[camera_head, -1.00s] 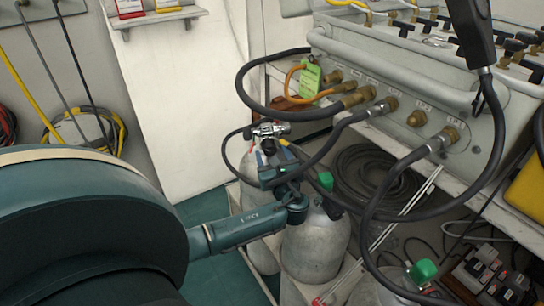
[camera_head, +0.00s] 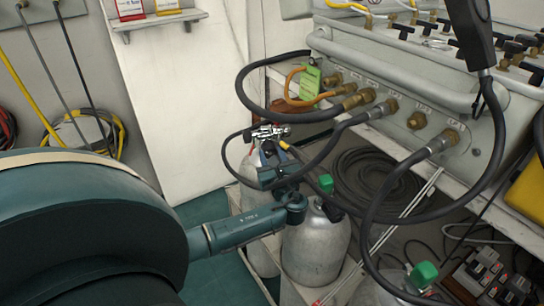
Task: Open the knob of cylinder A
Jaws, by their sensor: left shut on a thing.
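My left gripper (camera_head: 268,152) reaches in from the left, its jaws at the top of the rear grey cylinder (camera_head: 252,172), just below a chrome valve fitting (camera_head: 267,132). It is shut on what appears to be that cylinder's knob, which the jaws and wrist hide. I cannot read a letter on this cylinder, so I cannot confirm it is A. A middle cylinder (camera_head: 316,248) with a green knob (camera_head: 326,183) stands in front, right of my wrist. A front cylinder with a green knob (camera_head: 425,272) shows at the bottom. My right gripper is not in view.
Black hoses (camera_head: 372,205) loop from the grey panel (camera_head: 460,125) down around the cylinders, close to my left gripper. A coiled hose (camera_head: 372,172) lies behind. A white wall panel (camera_head: 185,110) stands at the left.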

